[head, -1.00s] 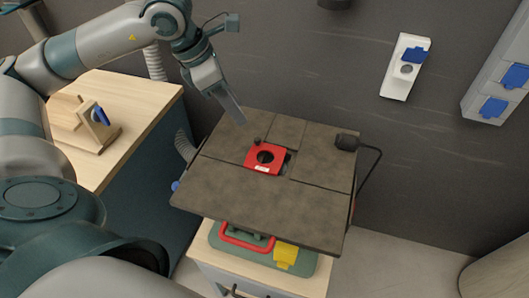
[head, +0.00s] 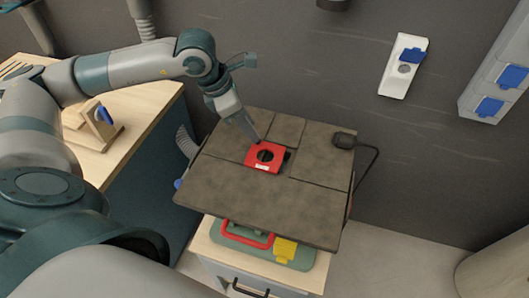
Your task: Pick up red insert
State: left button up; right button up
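The red insert (head: 277,164) is a flat red plate with a round dark hole and a small pale label. It lies in the dark table top (head: 230,190), with a dark gap beside its right edge. My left gripper (head: 256,138) points down at the insert's back left corner, its fingertips at or just above that corner. The fingers look close together, and I cannot tell whether they are open or touch the insert. The small dark knob at that corner is hidden behind the fingers. My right gripper is not in view.
Below the top is a green case (head: 300,258) with a red handle and yellow part. A wooden bench (head: 140,95) with a wooden block (head: 98,130) stands left.

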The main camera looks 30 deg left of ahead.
aim_at(251, 161)
pick_arm(q)
jog(key=shift+w+f+p, duration=0.15)
jog(key=shift+f+p, duration=0.1)
jog(key=shift+p, duration=0.05)
jog(key=p+x, duration=0.1)
jog(key=x, duration=0.2)
jog(key=shift+a+p, duration=0.1)
jog(key=shift+p, duration=0.25)
jog(key=shift+w+f, duration=0.2)
jog(key=shift+f, duration=0.3)
grip_shut()
